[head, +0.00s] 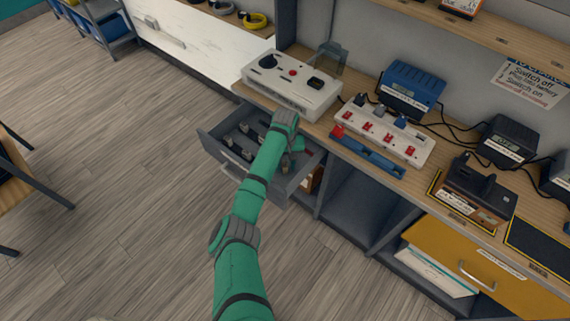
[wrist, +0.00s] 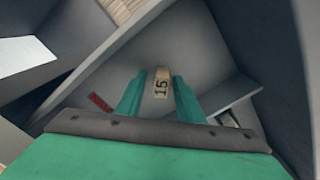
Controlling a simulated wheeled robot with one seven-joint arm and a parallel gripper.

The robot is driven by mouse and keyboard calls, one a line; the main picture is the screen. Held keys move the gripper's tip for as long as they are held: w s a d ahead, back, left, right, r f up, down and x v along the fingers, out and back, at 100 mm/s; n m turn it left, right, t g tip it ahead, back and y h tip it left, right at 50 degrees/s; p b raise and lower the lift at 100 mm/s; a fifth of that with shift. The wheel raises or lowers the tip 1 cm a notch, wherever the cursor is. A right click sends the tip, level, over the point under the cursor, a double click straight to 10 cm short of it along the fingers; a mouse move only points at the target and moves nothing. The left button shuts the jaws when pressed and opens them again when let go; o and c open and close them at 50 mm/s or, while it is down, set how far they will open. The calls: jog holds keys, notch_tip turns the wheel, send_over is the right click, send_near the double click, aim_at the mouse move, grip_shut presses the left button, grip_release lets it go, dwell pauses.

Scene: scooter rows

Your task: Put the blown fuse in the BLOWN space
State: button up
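A small tan fuse marked "15" (wrist: 161,84) shows between my two green fingers in the wrist view, inside a grey compartment. I cannot tell whether it is the blown one. My gripper (wrist: 159,88) is open, with a slim gap seen beside the fuse. In the head view my gripper (head: 287,162) reaches down into the right part of the open grey drawer (head: 212,146), and my arm hides much of it. A red label (wrist: 100,102) lies left of the fingers in the wrist view; its writing is unreadable. No BLOWN lettering is readable.
Drawer walls and a divider (wrist: 235,95) stand close around my gripper. Several dark pieces sit in the drawer's left part. Above are a white switch box (head: 300,88), a white strip with red switches (head: 405,145) and a blue charger (head: 412,88).

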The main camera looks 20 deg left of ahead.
aim_at(285, 164)
jog(key=shift+r, duration=0.1)
notch_tip(285, 164, up, 12)
dwell(0.5)
jog(key=shift+a, duration=0.1)
dwell(0.4)
